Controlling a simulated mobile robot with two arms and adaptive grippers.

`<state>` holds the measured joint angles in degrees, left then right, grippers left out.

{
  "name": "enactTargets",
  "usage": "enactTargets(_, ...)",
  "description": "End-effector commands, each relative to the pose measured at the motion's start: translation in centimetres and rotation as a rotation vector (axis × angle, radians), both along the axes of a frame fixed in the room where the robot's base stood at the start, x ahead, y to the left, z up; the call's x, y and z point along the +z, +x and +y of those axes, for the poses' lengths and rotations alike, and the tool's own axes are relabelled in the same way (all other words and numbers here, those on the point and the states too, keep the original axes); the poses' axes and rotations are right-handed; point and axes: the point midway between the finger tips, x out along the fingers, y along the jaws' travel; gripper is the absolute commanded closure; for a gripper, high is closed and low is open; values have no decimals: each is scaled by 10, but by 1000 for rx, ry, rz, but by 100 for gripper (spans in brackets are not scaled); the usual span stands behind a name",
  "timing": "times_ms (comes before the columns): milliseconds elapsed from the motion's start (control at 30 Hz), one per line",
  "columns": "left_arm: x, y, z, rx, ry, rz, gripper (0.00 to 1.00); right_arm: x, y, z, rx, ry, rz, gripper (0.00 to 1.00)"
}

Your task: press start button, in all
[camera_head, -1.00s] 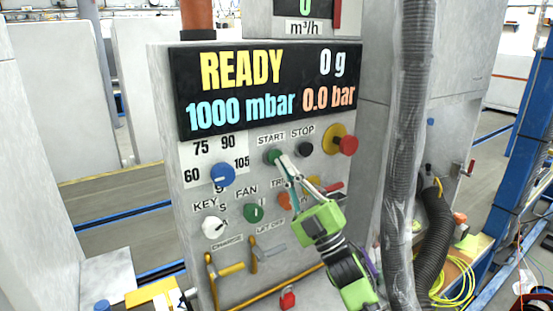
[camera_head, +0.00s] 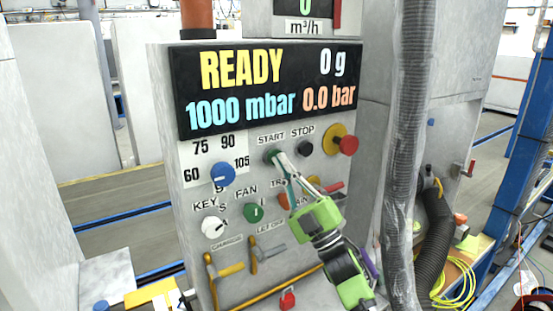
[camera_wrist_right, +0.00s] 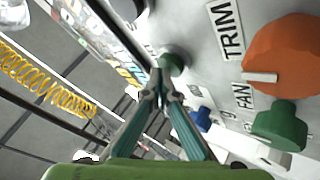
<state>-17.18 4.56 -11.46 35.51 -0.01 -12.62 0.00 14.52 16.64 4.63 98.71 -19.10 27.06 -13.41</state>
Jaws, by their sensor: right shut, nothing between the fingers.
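The green start button (camera_head: 271,156) sits on the grey panel under the START label, left of the black stop button (camera_head: 305,148). My right gripper (camera_head: 280,158) is shut and empty, with its fingertips at the start button in the head view. In the right wrist view, the shut fingertips (camera_wrist_right: 160,78) point at the green start button (camera_wrist_right: 174,62) and overlap its edge. I cannot tell for sure whether they touch it. The display (camera_head: 265,85) above reads READY, 0 g, 1000 mbar and 0.0 bar. My left gripper is not in view.
A red emergency button (camera_head: 348,145) is right of the stop button. A blue knob (camera_head: 222,174), a green fan knob (camera_head: 253,213) and a white key knob (camera_head: 213,227) are on the left. A grey hose (camera_head: 408,150) hangs close on the right of the panel.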

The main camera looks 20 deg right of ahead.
Motion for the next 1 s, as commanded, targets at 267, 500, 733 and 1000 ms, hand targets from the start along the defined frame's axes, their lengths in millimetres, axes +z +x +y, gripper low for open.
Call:
enactTargets(267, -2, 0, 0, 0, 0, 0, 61, 0, 4, 1, 0, 0, 1, 100)
enactTargets(500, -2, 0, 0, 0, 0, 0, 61, -1, 5, 1, -1, 0, 2, 100)
enactTargets(733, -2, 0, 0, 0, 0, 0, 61, -1, 5, 0, -1, 0, 2, 100)
enactTargets(1000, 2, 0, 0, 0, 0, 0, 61, -1, -7, -2, -1, 0, 2, 100)
